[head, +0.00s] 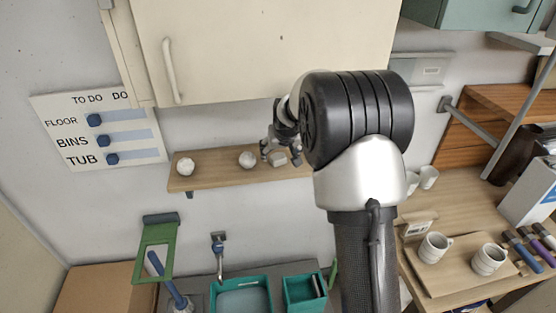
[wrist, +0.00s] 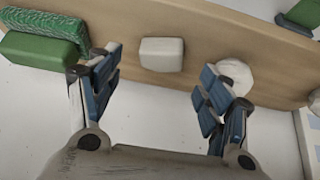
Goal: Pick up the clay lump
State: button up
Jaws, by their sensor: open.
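Two pale, rounded lumps sit on the wooden wall shelf: a left lump (head: 185,167) and a middle lump (head: 248,159). A pale rectangular block (head: 278,159) lies to their right. I cannot tell for certain which is the clay lump. My gripper (head: 281,150) is open and empty by the shelf at the block. In the wrist view, my gripper (wrist: 160,82) has its fingers spread, with the block (wrist: 162,54) beyond the gap between them. The middle lump (wrist: 236,74) is partly hidden behind the right finger, and another lump (wrist: 315,101) is cut off at the right edge.
The shelf (wrist: 190,22) also holds green sponge-like blocks (wrist: 42,51) close by the left finger. A cream cabinet (head: 250,50) hangs above the shelf. Below are teal tubs (head: 241,297). A board with mugs (head: 434,247) stands at right.

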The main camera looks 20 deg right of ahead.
aim_at(278, 155)
jog(key=x, duration=0.3)
jog(key=shift+w+f, duration=0.2)
jog(key=shift+w, duration=0.05)
jog(key=shift+s, duration=0.1)
jog(key=shift+c, duration=0.2)
jog(key=c, duration=1.1)
jog(key=shift+r, duration=0.1)
jog(key=shift+r, duration=0.2)
jog(key=s+a, duration=0.1)
jog(key=s, duration=0.5)
jog(key=s+a, duration=0.1)
jog(key=s, duration=0.4)
jog(key=s+a+b, duration=0.1)
jog(key=s, duration=0.5)
jog(key=shift+s+a, duration=0.3)
